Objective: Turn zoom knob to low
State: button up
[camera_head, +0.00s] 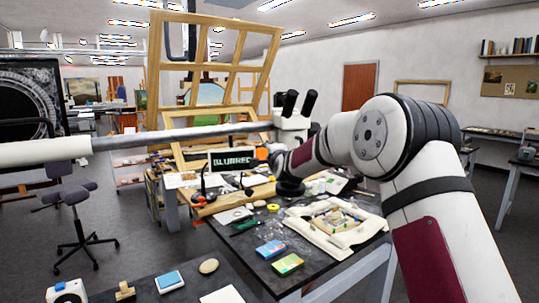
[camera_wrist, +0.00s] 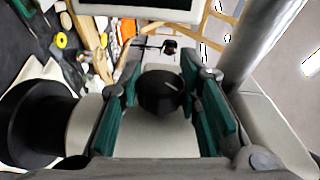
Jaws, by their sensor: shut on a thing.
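The white microscope (camera_head: 291,122) with black eyepieces stands on the dark worktable (camera_head: 262,240), partly hidden by my arm in the head view. In the wrist view, the black zoom knob (camera_wrist: 160,93) sits on its pale body, with a light index line slanting toward the upper right. My gripper (camera_wrist: 160,84) has its teal fingers on both sides of the knob and is shut on it. The knob's scale marks cannot be made out. In the head view, a dark display (camera_head: 232,160) reads "BLURRED".
A large black round part (camera_wrist: 36,124) is left of my gripper in the wrist view. A grey pole (camera_wrist: 264,45) runs close by on the right. A white tray (camera_head: 334,228) with a wooden frame lies on the table's right part.

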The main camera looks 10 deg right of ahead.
jog(key=shift+w+r+g+b, duration=0.1)
jog(key=shift+g+b, duration=1.15)
jog(key=shift+g, duration=1.35)
jog(key=shift+g+h, duration=0.3)
jog(key=o, duration=1.1)
jog(key=shift+o, duration=0.2)
jog(key=v, duration=1.2)
